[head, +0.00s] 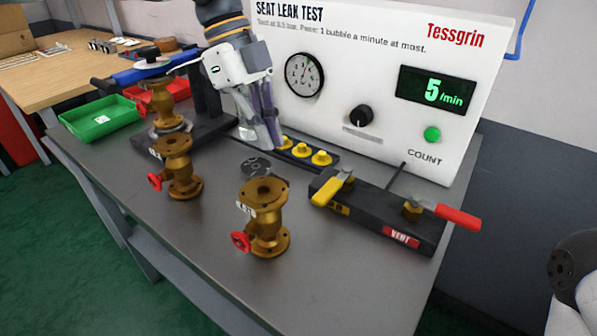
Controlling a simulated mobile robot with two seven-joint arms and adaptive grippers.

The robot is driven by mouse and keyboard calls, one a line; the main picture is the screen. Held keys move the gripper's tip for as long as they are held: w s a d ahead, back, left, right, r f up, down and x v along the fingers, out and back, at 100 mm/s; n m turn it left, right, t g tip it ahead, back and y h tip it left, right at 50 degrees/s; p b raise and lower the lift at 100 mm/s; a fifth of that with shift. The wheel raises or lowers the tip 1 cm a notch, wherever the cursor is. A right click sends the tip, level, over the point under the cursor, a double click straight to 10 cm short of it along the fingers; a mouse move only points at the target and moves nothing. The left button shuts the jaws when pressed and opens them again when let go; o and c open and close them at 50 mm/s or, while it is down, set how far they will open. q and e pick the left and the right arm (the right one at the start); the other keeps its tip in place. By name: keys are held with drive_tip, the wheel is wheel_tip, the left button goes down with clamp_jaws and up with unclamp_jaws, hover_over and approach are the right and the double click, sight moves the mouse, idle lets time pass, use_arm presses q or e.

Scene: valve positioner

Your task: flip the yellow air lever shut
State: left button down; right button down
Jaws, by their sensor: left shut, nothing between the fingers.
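The yellow air lever (329,190) sits on the left end of a black valve block (375,212) on the bench. It points toward the lower left, across the block. A red lever (457,216) is at the block's right end, above a red VENT label, and points right, past the end. My left gripper (272,142) is shut and empty, pointing down in front of the test panel. It is up and left of the yellow lever, apart from it.
Brass valves with red handwheels stand at centre (264,215) and left (180,170). Yellow knobs on a black strip (321,158) lie near my left fingertips. The white panel (385,85) rises behind, reading 5/min. A green tray (100,118) is at left.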

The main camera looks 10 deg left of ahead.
sight(334, 184)
use_arm(q)
drive_tip(key=x, duration=0.5)
drive_tip(key=shift+d+f, duration=0.15)
drive_tip(key=shift+f, duration=0.2)
drive_tip(key=d, duration=0.1)
drive_tip(key=s+d+p, duration=0.1)
drive_tip(key=d, duration=0.1)
drive_tip(key=shift+s+d+r, duration=0.1)
drive_tip(key=shift+s+d, duration=0.05)
drive_tip(key=shift+s, duration=0.05)
drive_tip(key=shift+d, duration=0.25)
drive_tip(key=shift+f, duration=0.2)
